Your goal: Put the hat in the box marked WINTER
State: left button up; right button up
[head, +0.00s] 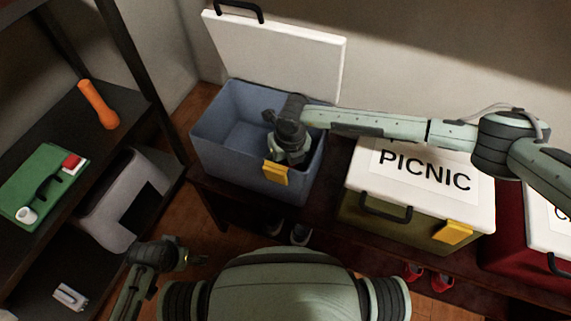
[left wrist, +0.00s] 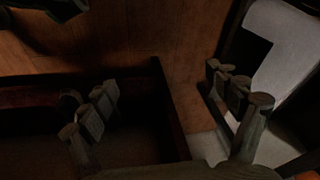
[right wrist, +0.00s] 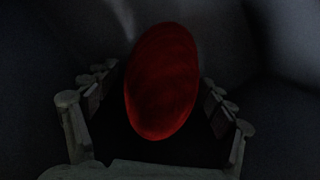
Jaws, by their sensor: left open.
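A blue box (head: 226,127) stands open at centre-left in the head view, its white lid (head: 285,60) raised behind it. No marking shows on the lid's visible face, so I cannot read WINTER. My right gripper (head: 291,158) reaches down inside this box. In the right wrist view, a dark red rounded thing (right wrist: 161,82), perhaps the hat, lies between the spread fingers, with gaps on both sides. The head view does not show it. My left gripper (head: 197,259) is open and empty, low beside the shelf; its spread fingers show in the left wrist view (left wrist: 165,92).
A closed box marked PICNIC (head: 420,185) stands right of the blue box, and a red box (head: 510,225) is further right. A dark shelf at left holds an orange vase-like thing (head: 98,104) and a green board (head: 45,183). Shoes lie under the bench.

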jog(key=r, duration=0.4)
jog(key=s+r, duration=0.1)
jog(key=r, duration=0.7)
jog(key=shift+s+d, duration=0.35)
jog(key=shift+d, duration=0.05)
